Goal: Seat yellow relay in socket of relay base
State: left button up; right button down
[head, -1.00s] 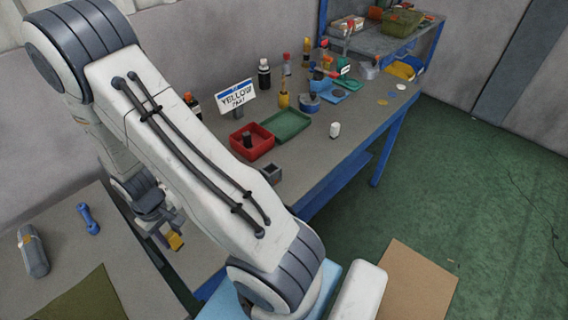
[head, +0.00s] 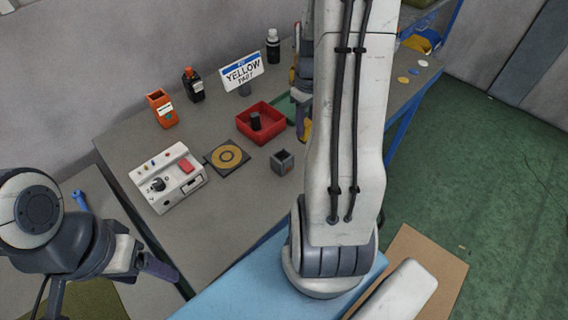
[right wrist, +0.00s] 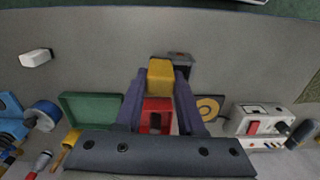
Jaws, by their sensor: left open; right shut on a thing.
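The yellow relay (right wrist: 160,78) is between the fingers of my right gripper (right wrist: 160,88) in the right wrist view. In the head view the relay (head: 306,130) shows partly beside my right arm, and the right gripper (head: 302,106) is mostly hidden behind that arm. The relay base, a small grey block with a square opening (head: 283,162), stands on the bench, apart from the relay. It also shows just beyond the relay in the right wrist view (right wrist: 181,58), partly covered. My left gripper (head: 160,268) is open and empty at the lower left, away from the base.
A red tray (head: 271,138) holding a dark piece stands behind the base. A black plate with a yellow ring (head: 227,158) and a white control box (head: 168,180) lie to its left. Bench space before the base is clear.

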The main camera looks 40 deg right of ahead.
jog(key=s+d+r, duration=0.2)
jog(key=s+d, duration=0.1)
jog(key=p, duration=0.2)
send_over(283, 162)
jog(key=w+d, duration=0.2)
notch_tip(283, 162, down, 7)
jog(key=f, duration=0.2)
jog(key=shift+w+a+f+p, duration=0.15)
jog(key=shift+a+f+p, duration=0.05)
jog(key=shift+f+p, duration=0.2)
jog(key=shift+f, duration=0.45)
jog(key=shift+f, duration=0.1)
jog(key=c, duration=0.5)
grip_release()
